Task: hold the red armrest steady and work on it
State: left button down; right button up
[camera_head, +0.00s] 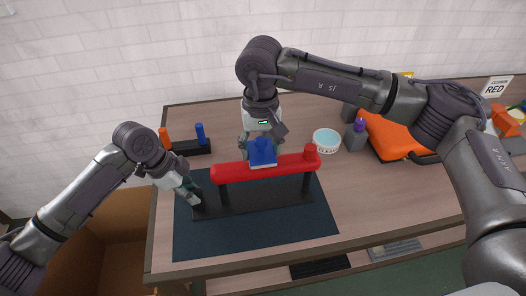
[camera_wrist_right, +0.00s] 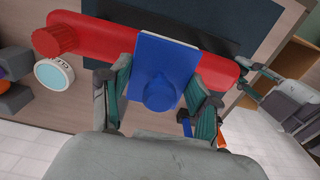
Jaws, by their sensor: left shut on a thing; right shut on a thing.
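The red armrest (camera_head: 285,165) is a long rounded bar with a short red knob at its right end. It lies level on a black stand (camera_head: 255,203) on a dark mat. My right gripper (camera_head: 262,145) is shut on a blue block (camera_head: 262,155) with a round knob and a pale underside. The block rests on top of the armrest; the right wrist view shows the block (camera_wrist_right: 160,75) between the fingers. My left gripper (camera_head: 193,196) is low at the stand's left end and looks shut on the stand; its fingertips are partly hidden.
A black rack (camera_head: 188,147) with orange and blue pegs stands at the back left. A round tub (camera_head: 326,140), a purple-capped bottle (camera_head: 355,132) and an orange case (camera_head: 392,138) stand to the right. The dark mat (camera_head: 265,235) is bare in front of the stand.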

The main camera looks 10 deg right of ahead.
aim_at(274, 153)
jog(key=shift+f, duration=1.1)
dwell(0.5)
jog(key=shift+d, duration=0.15)
jog(key=shift+d+r, duration=0.1)
jog(key=shift+d, duration=1.25)
pick_arm(q)
jog(key=shift+r, duration=0.1)
pick_arm(e)
jog(key=shift+s+a+f, duration=0.1)
jog(key=shift+a+f, duration=0.1)
jog(key=shift+a, duration=0.55)
jog(key=shift+a+f, duration=0.2)
jog(key=shift+a, duration=0.5)
pick_arm(q)
jog(key=shift+d, duration=0.1)
pick_arm(e)
jog(key=shift+a, duration=0.1)
jog(key=shift+r, duration=1.55)
